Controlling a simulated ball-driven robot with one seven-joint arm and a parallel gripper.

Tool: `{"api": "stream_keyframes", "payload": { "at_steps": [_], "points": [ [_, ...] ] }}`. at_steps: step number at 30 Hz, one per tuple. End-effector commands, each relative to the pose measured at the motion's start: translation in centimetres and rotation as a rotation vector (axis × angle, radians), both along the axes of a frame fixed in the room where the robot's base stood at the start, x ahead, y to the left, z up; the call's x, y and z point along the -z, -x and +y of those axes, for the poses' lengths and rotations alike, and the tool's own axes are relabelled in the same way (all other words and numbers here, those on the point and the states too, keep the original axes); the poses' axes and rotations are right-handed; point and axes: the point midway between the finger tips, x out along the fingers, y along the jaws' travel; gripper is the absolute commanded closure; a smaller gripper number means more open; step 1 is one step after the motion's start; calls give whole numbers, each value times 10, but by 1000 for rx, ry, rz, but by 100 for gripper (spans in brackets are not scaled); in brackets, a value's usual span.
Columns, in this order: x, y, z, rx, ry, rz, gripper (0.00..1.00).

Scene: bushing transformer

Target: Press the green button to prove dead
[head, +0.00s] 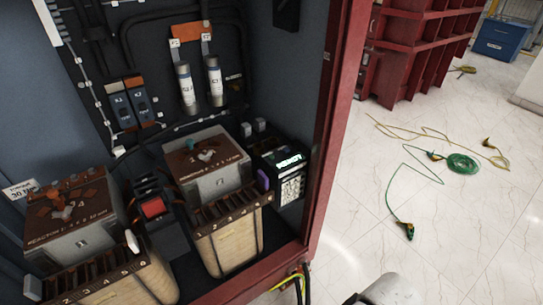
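A dark device with a lit green display (289,161) and a pale keypad (291,187) stands at the right inside the open cabinet, in the head view. I cannot make out a distinct green button on it at this size. A red rocker-like switch (153,207) sits on a black block between the two transformers. My gripper is not in view. A pale grey rounded part of my arm shows at the bottom edge, outside the cabinet and right of its red frame.
Two transformers, left (70,215) and right (207,165), fill the cabinet floor. Two fuses (186,84) hang on the back panel. The red door frame (335,120) bounds the right side. Green and yellow cables (461,163) lie on the white floor.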

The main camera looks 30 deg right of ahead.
Motion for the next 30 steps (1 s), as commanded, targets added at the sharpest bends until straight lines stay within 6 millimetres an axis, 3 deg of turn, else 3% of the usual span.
{"api": "stream_keyframes", "payload": {
  "at_steps": [8,30],
  "points": [
    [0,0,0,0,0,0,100],
    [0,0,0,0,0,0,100]
  ]
}}
